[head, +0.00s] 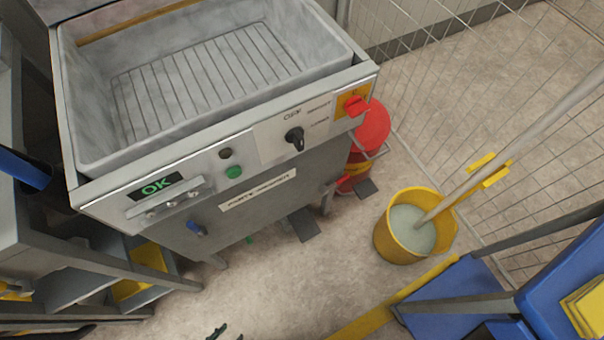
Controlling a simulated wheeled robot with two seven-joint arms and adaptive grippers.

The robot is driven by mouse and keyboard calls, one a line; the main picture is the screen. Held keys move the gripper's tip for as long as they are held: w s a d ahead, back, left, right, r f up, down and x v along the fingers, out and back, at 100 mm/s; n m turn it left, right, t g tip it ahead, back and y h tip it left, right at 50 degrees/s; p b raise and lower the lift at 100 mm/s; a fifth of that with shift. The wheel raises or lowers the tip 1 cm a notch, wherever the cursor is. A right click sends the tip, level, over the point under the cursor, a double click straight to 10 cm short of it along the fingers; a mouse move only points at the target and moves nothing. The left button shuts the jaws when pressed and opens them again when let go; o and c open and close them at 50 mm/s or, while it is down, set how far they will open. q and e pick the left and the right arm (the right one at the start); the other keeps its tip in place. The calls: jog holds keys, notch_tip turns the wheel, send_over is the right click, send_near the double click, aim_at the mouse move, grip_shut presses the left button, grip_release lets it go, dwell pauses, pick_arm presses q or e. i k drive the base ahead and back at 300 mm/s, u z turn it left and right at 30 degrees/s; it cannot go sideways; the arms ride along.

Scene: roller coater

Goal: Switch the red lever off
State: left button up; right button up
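The red lever (355,106) is a red rotary handle on a yellow plate (341,103) at the right end of the machine's front panel. It points roughly along the panel; its marking is too small to read. Only a small dark tip of what appears to be my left gripper (217,332) shows at the bottom edge, far below and left of the lever and touching nothing that I can see. Whether it is open or shut cannot be seen. My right gripper is not in view.
The panel (240,150) also has a black knob (295,138), a green button (233,172) and an "OK" display (155,186). A red bin (371,128) stands behind the lever. A yellow mop bucket (386,243) and blue cart (450,300) stand right.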

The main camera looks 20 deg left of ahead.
aim_at(337, 183)
jog(key=k, duration=1.3)
jog(key=z, duration=0.8)
jog(key=i, duration=1.3)
jog(key=u, duration=0.05)
